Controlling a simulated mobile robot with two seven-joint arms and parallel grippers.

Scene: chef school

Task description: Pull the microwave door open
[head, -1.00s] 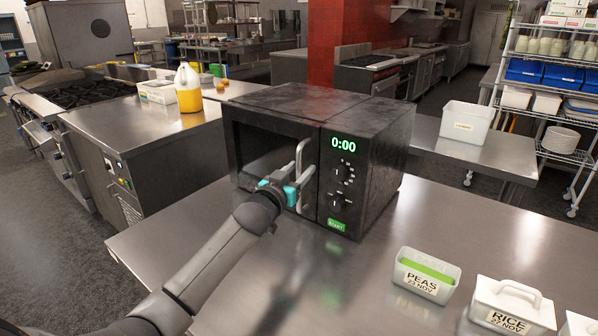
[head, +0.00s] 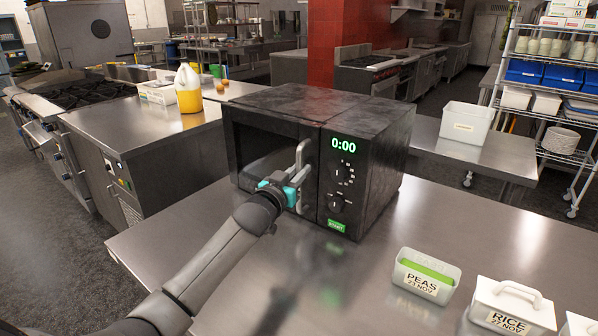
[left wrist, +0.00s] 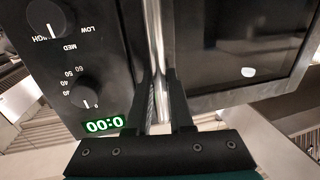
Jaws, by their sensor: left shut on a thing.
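The black microwave (head: 375,140) stands on the steel counter, with its green display reading 0:00. Its door (head: 262,152) with a dark window is on the left of the front and looks closed. The upright metal handle (head: 301,160) is at the door's right edge. My left gripper (head: 292,188) is shut on the handle, near its lower part. In the left wrist view the gripper's dark fingers (left wrist: 163,108) lie on both sides of the handle (left wrist: 155,50), between the knob panel and the door window (left wrist: 240,45). My right gripper is not in view.
A tub labelled PEAS (head: 426,275) and a lidded tub labelled RICE (head: 511,306) stand on the counter at the front right. The counter (head: 330,285) in front of the microwave is clear. A white bin (head: 466,122) stands behind to the right.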

